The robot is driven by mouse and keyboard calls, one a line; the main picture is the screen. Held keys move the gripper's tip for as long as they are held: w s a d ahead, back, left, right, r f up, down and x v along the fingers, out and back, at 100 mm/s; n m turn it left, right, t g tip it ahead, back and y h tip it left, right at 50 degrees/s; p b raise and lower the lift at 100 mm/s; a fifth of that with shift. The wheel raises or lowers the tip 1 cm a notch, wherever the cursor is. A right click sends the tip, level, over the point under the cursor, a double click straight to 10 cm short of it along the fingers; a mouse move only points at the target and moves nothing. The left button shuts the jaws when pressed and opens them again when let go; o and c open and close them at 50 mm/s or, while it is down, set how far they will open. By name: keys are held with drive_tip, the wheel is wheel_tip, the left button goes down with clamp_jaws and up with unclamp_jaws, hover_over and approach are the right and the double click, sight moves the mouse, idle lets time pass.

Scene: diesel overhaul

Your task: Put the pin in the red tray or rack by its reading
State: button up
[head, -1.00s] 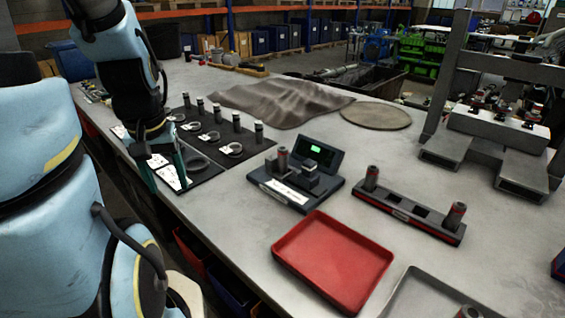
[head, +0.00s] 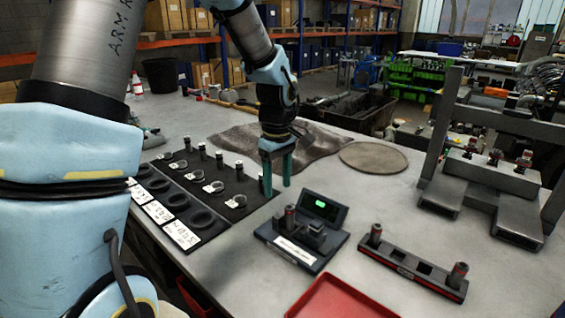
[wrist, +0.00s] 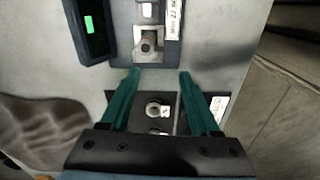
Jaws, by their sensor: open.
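The pin (head: 290,216) stands upright at the dark measuring gauge (head: 279,240), whose small screen (head: 320,204) is lit green; its reading is too small to tell. In the wrist view the pin (wrist: 147,46) shows from above, just ahead of my fingertips. My gripper (head: 277,187) is open and empty, fingers pointing down, behind and slightly left of the gauge. The red tray (head: 342,302) is at the bottom edge, partly cut off. The black rack (head: 398,262) is right of the gauge, with a red-banded pin at each end and empty square slots between.
Dark mats with several pins, rings and white labels (head: 182,235) lie on the left. A crumpled cloth (head: 320,145) and a round mat (head: 373,157) lie behind. A grey press-like frame (head: 495,180) stands on the right. The table between rack and round mat is clear.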

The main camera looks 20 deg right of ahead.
sight(290, 206)
drive_tip(key=d, duration=0.3)
drive_tip(key=shift+s+r+n, duration=0.15)
drive_tip(key=shift+s+n, duration=0.1)
drive_tip(key=shift+n, duration=0.15)
drive_tip(key=shift+d, duration=0.1)
wheel_tip(290, 206, down, 9)
drive_tip(key=b, duration=0.6)
drive_tip(key=shift+c, duration=0.3)
clamp_jaws()
drive_tip(key=shift+r, duration=0.15)
drive_tip(key=shift+r+p, duration=1.8)
drive_tip(key=shift+r, duration=0.8)
